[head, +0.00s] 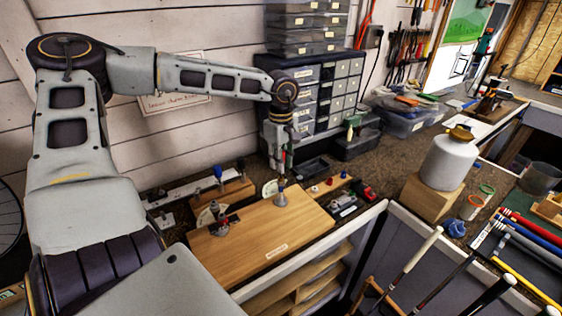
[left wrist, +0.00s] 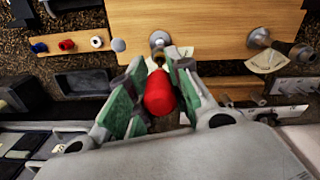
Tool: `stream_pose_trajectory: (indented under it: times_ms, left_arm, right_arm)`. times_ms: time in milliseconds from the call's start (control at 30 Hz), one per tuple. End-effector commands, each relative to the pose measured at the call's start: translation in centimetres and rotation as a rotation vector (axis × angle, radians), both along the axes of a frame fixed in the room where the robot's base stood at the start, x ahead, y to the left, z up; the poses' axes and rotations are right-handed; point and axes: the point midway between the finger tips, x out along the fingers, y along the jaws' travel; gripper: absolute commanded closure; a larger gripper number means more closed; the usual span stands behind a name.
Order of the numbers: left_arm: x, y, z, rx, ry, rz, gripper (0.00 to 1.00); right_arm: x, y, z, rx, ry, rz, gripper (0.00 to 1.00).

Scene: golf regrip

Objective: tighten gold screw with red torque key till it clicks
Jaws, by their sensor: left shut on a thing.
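My left gripper (head: 281,160) reaches down over the wooden board (head: 250,238) on the bench. In the left wrist view the gripper (left wrist: 158,92) has its green-padded fingers on both sides of the red torque key (left wrist: 160,94), shut on its rounded handle. The key's shaft is mostly hidden; its far end points at a grey metal post (left wrist: 158,40) on the board, which shows in the head view (head: 281,198) right below the gripper. A small gold spot (left wrist: 158,60) shows near the key's end. I cannot tell whether the key sits in the gold screw. My right gripper is not in view.
Behind are a small wooden rack (head: 220,192), drawers (head: 330,95) and a black tray (head: 313,167).

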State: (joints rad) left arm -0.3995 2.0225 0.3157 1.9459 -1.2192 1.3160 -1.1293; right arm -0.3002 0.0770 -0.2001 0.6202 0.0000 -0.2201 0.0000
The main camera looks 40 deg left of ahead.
Motion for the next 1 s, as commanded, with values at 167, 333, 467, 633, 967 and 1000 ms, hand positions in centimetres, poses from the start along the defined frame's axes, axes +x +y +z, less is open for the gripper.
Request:
stream_pose_trajectory:
  times_ms: [167,333,467,633,967,1000]
  left_arm:
    - [0.0,0.0,0.6,0.0,-0.001,0.0,1.0]
    - [0.0,0.0,1.0,0.0,0.0,0.0,1.0]
    - [0.0,0.0,1.3,0.0,0.0,0.0,1.0]
    - [0.0,0.0,1.7,0.0,0.0,0.0,1.0]
    - [0.0,0.0,2.5,0.0,-0.001,0.0,1.0]
    - [0.0,0.0,2.5,0.0,-0.001,0.0,1.0]
  right_arm:
    - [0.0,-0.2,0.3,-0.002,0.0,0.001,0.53]
    - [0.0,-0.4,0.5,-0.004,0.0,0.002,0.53]
    - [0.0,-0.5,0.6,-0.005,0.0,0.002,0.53]
    - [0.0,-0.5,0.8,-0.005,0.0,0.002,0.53]
    - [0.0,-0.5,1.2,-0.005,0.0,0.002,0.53]
    - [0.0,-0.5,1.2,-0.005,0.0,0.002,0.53]
